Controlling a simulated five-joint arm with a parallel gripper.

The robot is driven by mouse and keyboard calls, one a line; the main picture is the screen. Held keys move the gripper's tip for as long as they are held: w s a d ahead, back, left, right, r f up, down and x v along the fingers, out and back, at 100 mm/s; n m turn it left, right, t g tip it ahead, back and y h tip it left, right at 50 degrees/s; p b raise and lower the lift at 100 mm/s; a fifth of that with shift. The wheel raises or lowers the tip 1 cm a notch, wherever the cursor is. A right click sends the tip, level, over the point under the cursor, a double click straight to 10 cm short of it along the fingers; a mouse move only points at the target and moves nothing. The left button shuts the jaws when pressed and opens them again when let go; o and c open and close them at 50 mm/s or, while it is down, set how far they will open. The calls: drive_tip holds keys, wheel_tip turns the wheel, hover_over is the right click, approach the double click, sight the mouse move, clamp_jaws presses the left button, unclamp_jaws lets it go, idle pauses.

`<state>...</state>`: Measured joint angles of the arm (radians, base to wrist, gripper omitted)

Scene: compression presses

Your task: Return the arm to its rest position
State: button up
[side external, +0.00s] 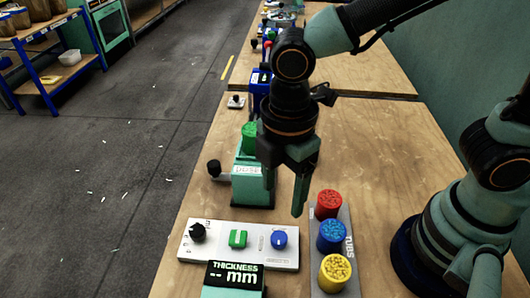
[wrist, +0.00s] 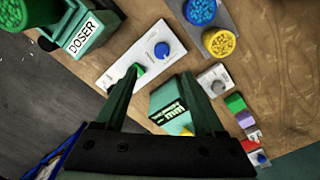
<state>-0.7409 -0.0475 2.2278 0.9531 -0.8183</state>
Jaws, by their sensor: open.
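My gripper (side external: 284,200) points down above the wooden bench, between the green doser and the row of tubs in the side view. Its two fingers are apart with nothing held between them. In the wrist view my gripper (wrist: 160,75) also shows its fingers spread, with the white control panel (wrist: 125,72) and the thickness display (wrist: 168,98) seen below and between them. My arm reaches in from the right of the side view, bent over the bench.
The control panel (side external: 258,256) has black, green and blue controls. Beside it are the thickness display (side external: 235,275) and red (side external: 329,203), blue (side external: 332,236) and yellow (side external: 335,272) tubs. The doser (side external: 252,185) stands behind. Bare bench (side external: 375,150) lies to the right.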

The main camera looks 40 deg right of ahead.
drive_tip(key=w+d+r+m+t, duration=0.2)
drive_tip(key=d+r+m, duration=0.2)
drive_tip(key=d+m, duration=0.5)
drive_tip(key=w+d+r+m+t, duration=0.3)
drive_tip(key=d+r+m, duration=0.2)
drive_tip(key=d+m, duration=0.3)
drive_tip(key=d, duration=0.4)
drive_tip(key=shift+w+d+r+m+t, duration=0.15)
drive_tip(key=shift+r+m+t, duration=0.15)
drive_tip(key=shift+m, duration=0.1)
